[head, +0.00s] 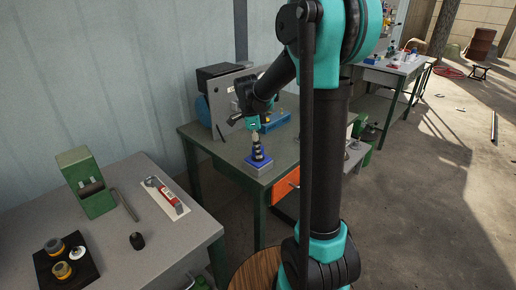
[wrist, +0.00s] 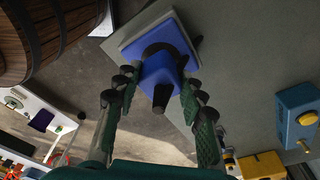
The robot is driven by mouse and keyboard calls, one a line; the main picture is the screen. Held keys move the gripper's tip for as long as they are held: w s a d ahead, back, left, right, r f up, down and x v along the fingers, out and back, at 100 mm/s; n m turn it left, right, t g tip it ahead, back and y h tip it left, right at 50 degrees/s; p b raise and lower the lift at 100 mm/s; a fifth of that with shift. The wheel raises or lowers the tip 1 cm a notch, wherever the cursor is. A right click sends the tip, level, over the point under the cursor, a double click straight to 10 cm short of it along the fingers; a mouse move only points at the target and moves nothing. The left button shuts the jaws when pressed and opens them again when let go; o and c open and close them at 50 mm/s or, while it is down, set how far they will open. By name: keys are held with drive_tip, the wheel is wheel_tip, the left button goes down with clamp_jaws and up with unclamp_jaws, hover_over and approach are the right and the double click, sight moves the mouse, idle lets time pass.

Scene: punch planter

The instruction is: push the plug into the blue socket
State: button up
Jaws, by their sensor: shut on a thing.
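The blue socket (head: 260,160) sits on a grey block at the front corner of the green-legged bench. In the wrist view its blue square face (wrist: 185,28) lies on a pale base. The plug (wrist: 160,74), blue with a dark stub pointing toward the camera, is over the socket's dark round middle. My gripper (head: 257,148) points down above the socket. In the wrist view my gripper (wrist: 158,88) has its dark padded fingers on both sides of the plug, shut on it. The plug's far end is hidden, so I cannot tell how deep it sits.
A blue tray (head: 275,122) and a grey panel (head: 228,100) stand behind on the bench (head: 205,134). A teal-blue box (wrist: 298,112) and a yellow item (wrist: 262,165) show in the wrist view. A wooden barrel (wrist: 55,35) stands beside the bench. A second table (head: 185,235) is at left.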

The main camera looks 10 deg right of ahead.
drive_tip(key=shift+f, duration=0.5)
drive_tip(key=o, duration=1.2)
drive_tip(key=shift+c, duration=0.2)
wheel_tip(320, 180, up, 12)
drive_tip(key=a, duration=0.1)
drive_tip(key=shift+w+a, duration=0.15)
drive_tip(key=shift+a, duration=0.25)
drive_tip(key=shift+f, duration=0.15)
drive_tip(key=s+d+f+n+t+y, duration=0.1)
drive_tip(key=s+d+f+n+t, duration=0.1)
drive_tip(key=s+f+n, duration=0.7)
drive_tip(key=s+d+f+n+t, duration=0.2)
drive_tip(key=s+d+f+n, duration=0.2)
drive_tip(key=s+f+n, duration=0.5)
drive_tip(key=s+n, duration=0.1)
drive_tip(key=s, duration=0.3)
drive_tip(key=shift+s+n+y, duration=0.15)
drive_tip(key=shift+n+y, duration=0.25)
